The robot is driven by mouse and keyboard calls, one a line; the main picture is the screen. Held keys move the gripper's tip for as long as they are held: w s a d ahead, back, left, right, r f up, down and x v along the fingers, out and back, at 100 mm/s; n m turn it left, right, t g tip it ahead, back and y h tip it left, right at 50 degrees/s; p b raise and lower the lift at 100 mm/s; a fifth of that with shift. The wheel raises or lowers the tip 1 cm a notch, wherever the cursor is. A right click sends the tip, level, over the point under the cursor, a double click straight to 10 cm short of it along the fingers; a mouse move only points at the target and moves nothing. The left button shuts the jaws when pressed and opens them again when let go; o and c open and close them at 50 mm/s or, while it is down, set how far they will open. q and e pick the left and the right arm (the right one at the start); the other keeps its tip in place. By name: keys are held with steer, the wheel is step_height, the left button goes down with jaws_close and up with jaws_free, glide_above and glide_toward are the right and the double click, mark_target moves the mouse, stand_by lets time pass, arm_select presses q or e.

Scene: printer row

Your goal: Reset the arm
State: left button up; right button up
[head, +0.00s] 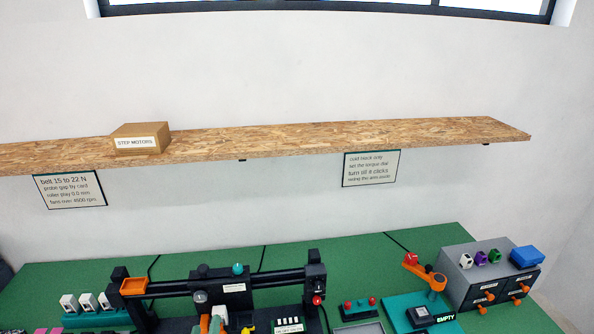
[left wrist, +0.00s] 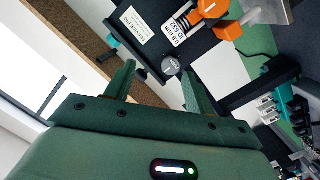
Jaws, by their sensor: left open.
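My left gripper (left wrist: 158,72) shows in the left wrist view, its two green fingers apart with nothing held between them. A round grey knob (left wrist: 170,66) on a black machine part appears between the fingertips; whether they touch it cannot be told. I cannot make out the left gripper clearly in the head view. My right gripper is in neither view. In the head view a black printer frame (head: 262,278) stands on the green bench, with a grey knob (head: 200,296) and a teal knob (head: 237,268) on its crossbar.
A chipboard shelf (head: 330,136) above the bench holds a cardboard box (head: 140,139) labelled STEP MOTORS. A grey drawer unit (head: 470,262) with orange handles and a teal station (head: 425,318) marked EMPTY stand at the right. Green bench (head: 85,268) shows bare at the back.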

arm_select(q)
steer(key=s+d+r+m+g+h, duration=0.35)
steer(key=s+m+g, duration=0.25)
steer(key=s+m, duration=0.45)
steer(key=s+a+r+m+g+y, duration=0.45)
steer(key=s+a+r+y, duration=0.2)
steer(key=s, duration=0.25)
steer(key=s+d+f+g+h+b, duration=0.15)
steer(key=f+b, duration=0.55)
steer(key=f, duration=1.3)
steer(key=s+d+f+g+h+b, duration=0.1)
steer(key=s+d+f+h+b, duration=0.35)
steer(key=f, duration=1.55)
steer(key=s+a+f+n+g+b, duration=0.1)
steer(key=s+f+b, duration=0.5)
steer(key=s+f, duration=0.3)
steer(key=s+a+f+n+g+y+b, duration=0.1)
steer(key=s+f+b, duration=0.5)
steer(key=f, duration=1.1)
steer(key=s+g, duration=0.1)
steer(key=s, duration=0.2)
steer(key=shift+s+a+n+b, duration=0.35)
steer(key=shift+s+a+n, duration=0.05)
steer(key=shift+f, duration=0.1)
